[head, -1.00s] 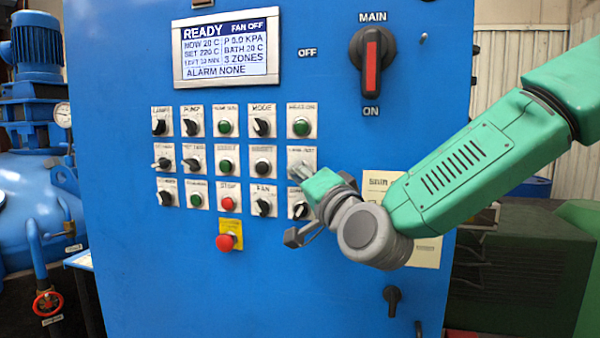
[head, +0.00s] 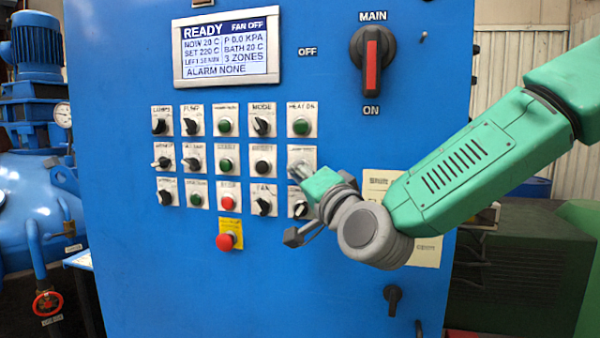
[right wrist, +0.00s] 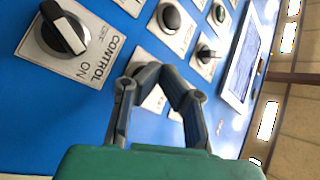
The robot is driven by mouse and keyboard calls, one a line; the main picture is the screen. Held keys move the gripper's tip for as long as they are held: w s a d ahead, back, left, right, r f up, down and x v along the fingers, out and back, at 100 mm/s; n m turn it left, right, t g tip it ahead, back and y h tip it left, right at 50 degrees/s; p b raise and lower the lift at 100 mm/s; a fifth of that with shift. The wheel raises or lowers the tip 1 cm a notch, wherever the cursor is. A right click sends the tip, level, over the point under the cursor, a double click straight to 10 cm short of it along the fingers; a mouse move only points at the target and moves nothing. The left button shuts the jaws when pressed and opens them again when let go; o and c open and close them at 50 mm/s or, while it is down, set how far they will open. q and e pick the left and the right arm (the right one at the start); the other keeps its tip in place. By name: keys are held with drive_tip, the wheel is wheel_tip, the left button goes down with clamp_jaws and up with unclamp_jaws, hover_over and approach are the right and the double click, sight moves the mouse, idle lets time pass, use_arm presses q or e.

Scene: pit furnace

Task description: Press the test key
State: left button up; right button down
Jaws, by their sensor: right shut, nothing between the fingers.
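The test key is on a pale plate (head: 302,153) in the right column, middle row of the button grid on the blue cabinet. The plate's label is too blurred to read surely. My right gripper (head: 297,170) is shut and empty, with its fingertips at this plate, hiding the key itself. I cannot tell whether they touch it. In the right wrist view the closed fingers (right wrist: 160,78) cover the middle of a white plate (right wrist: 152,98). My left gripper is not in view.
A green HEAT ON button (head: 301,126) sits just above, and a CONTROL knob (right wrist: 65,35) shows close by in the right wrist view. The display (head: 227,48) reads READY and ALARM NONE. A red mushroom button (head: 226,242) and the MAIN switch (head: 372,62) are on the same panel.

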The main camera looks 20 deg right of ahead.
drive_tip(key=shift+s+a, duration=0.25)
drive_tip(key=shift+s, duration=0.1)
drive_tip(key=shift+s, duration=0.1)
drive_tip(key=shift+s+a+b, duration=0.25)
drive_tip(key=shift+s+a, duration=0.5)
drive_tip(key=shift+s, duration=0.25)
drive_tip(key=shift+s+a+b, duration=0.25)
drive_tip(key=shift+s+a, duration=0.45)
drive_tip(key=shift+s, duration=0.3)
